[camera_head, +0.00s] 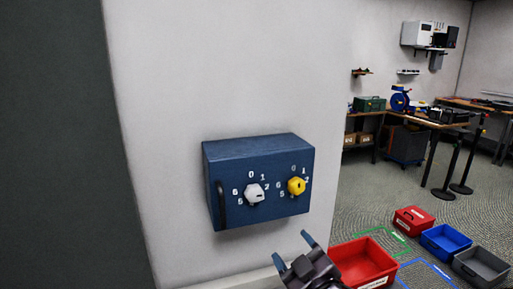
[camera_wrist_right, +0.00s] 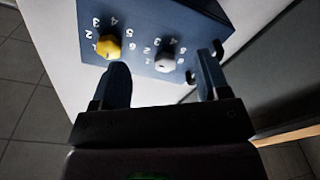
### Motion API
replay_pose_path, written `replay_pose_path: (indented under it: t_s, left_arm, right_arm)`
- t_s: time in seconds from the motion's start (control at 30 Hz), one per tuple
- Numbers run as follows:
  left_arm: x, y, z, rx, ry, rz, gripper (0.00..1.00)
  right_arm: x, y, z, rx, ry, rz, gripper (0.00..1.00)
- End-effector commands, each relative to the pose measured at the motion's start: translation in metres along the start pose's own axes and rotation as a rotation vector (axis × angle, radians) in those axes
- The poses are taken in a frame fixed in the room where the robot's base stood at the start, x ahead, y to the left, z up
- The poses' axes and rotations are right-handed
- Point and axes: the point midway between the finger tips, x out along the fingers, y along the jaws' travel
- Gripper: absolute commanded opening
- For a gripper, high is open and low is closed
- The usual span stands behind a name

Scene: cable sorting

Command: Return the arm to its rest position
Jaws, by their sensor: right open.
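My right gripper (camera_head: 294,252) is at the bottom of the head view, below the blue control box (camera_head: 222,165) on the white wall. Its jaws are open and empty. In the right wrist view the two fingers of the right gripper (camera_wrist_right: 160,88) are spread apart, just short of the box (camera_wrist_right: 145,18). The box carries a white knob (camera_head: 255,193) and a yellow knob (camera_head: 297,186), each ringed by numbers. The white knob (camera_wrist_right: 165,63) shows between the fingers in the wrist view, the yellow knob (camera_wrist_right: 108,47) near the left finger. My left gripper is not in view.
A large red bin (camera_head: 345,250) stands on the floor right of the gripper. A smaller red bin (camera_head: 400,222), a blue bin (camera_head: 432,238) and a grey bin (camera_head: 470,262) lie farther right. Workbenches (camera_head: 430,120) with equipment stand behind. The white wall (camera_head: 170,80) is close in front.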

Motion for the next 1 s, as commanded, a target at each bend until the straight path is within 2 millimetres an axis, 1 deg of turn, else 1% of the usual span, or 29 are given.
replay_pose_path:
  t_s: [0.03, 0.07, 0.1, 0.17, 0.2, 0.27, 0.3, 0.37, 0.4, 0.47, 0.5, 0.57, 0.6, 0.7, 0.8, 0.9, 1.0]
  left_arm:
    - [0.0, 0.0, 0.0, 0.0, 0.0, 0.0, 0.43]
    - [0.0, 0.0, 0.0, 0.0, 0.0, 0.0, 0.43]
    - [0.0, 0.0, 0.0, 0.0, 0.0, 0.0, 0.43]
    - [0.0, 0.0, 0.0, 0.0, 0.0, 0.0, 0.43]
    - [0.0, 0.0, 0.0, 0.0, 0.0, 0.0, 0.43]
    - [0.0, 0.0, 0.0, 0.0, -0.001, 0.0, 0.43]
    - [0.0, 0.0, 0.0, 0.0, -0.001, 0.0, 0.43]
    - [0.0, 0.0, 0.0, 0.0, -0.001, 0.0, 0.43]
    - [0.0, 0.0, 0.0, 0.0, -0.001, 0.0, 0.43]
    - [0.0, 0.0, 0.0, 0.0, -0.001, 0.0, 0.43]
    - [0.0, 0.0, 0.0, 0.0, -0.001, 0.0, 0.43]
    - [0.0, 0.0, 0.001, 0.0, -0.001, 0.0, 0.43]
    - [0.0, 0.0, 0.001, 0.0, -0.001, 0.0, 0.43]
    - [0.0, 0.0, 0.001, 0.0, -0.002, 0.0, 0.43]
    - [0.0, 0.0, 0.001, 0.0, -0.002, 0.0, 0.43]
    - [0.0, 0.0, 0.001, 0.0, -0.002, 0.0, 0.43]
    - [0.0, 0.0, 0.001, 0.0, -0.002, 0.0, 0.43]
  right_arm:
    - [-0.008, -0.001, 0.022, 0.062, -0.036, 0.002, 0.69]
    - [-0.013, -0.001, 0.034, 0.101, -0.054, 0.006, 0.69]
    - [-0.021, -0.002, 0.052, 0.153, -0.082, 0.011, 0.69]
    - [-0.036, -0.004, 0.081, 0.233, -0.131, 0.023, 0.69]
    - [-0.047, -0.005, 0.1, 0.283, -0.164, 0.035, 0.69]
    - [-0.067, -0.008, 0.13, 0.35, -0.218, 0.053, 0.69]
    - [-0.081, -0.011, 0.148, 0.388, -0.253, 0.066, 0.69]
    - [-0.105, -0.015, 0.175, 0.438, -0.311, 0.086, 0.69]
    - [-0.121, -0.018, 0.192, 0.465, -0.351, 0.1, 0.69]
    - [-0.148, -0.024, 0.216, 0.496, -0.413, 0.12, 0.69]
    - [-0.167, -0.028, 0.231, 0.512, -0.456, 0.131, 0.69]
    - [-0.195, -0.034, 0.25, 0.53, -0.518, 0.146, 0.69]
    - [-0.212, -0.038, 0.26, 0.538, -0.556, 0.155, 0.69]
    - [-0.247, -0.048, 0.277, 0.551, -0.629, 0.168, 0.69]
    - [-0.27, -0.057, 0.284, 0.561, -0.672, 0.169, 0.69]
    - [-0.281, -0.062, 0.287, 0.565, -0.693, 0.168, 0.69]
    - [-0.284, -0.064, 0.287, 0.566, -0.7, 0.167, 0.69]
